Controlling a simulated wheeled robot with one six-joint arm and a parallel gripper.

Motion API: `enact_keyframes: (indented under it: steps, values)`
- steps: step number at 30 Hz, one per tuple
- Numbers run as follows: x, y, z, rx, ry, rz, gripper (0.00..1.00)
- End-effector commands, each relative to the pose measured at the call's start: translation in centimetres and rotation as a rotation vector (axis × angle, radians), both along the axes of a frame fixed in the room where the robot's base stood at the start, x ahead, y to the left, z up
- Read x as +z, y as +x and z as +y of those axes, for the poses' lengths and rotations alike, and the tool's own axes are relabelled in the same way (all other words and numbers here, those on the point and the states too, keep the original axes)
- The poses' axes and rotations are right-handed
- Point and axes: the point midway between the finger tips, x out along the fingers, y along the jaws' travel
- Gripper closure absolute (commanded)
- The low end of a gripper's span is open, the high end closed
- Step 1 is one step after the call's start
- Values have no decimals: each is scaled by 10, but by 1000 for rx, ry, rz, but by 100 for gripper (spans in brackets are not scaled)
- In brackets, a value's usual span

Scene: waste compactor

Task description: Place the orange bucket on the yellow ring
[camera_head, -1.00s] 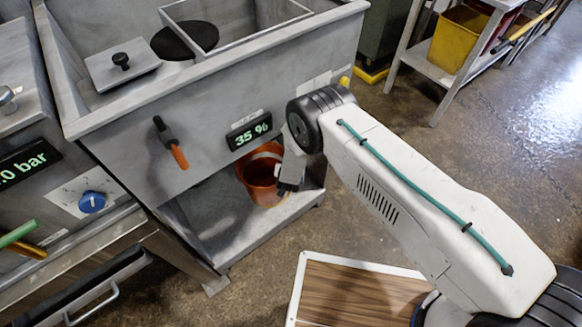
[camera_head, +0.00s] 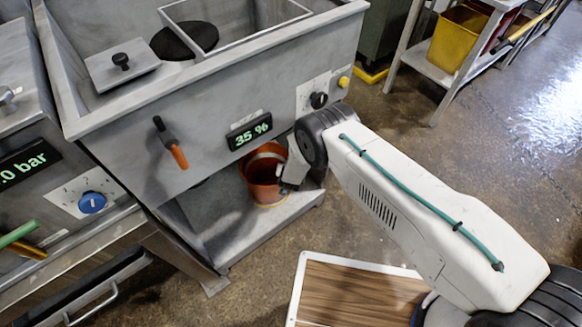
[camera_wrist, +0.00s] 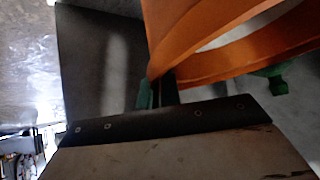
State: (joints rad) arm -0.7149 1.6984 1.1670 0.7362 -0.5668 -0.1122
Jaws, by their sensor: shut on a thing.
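The orange bucket (camera_head: 264,187) stands upright, or nearly so, over the lower shelf of the grey compactor, beneath the "35 %" display. It fills the upper right of the wrist view (camera_wrist: 225,35), seen close up. My gripper (camera_head: 285,188) is at the bucket's right side and shut on its rim or wall; the wrist view shows the dark fingers (camera_wrist: 158,92) against the orange edge. A thin bit of the yellow ring (camera_head: 262,204) shows at the bucket's base. The bucket hides most of the ring, so I cannot tell whether they touch or are centred.
The shelf (camera_head: 235,232) has bare room in front and left of the bucket. The compactor's front panel (camera_head: 205,165), with an orange-tipped lever (camera_head: 172,145), overhangs it. A wood-topped, white-edged platform (camera_head: 350,290) lies below my arm.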

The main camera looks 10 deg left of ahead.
Motion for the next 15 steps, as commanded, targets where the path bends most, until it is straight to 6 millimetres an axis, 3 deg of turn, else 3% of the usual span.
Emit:
enact_keyframes:
  steps: [6,9,15]
  values:
    - [-2,0,0,-1,1,-1,100]
    - [-3,0,0,0,0,0,73]
    - [-2,0,0,0,0,0,73]
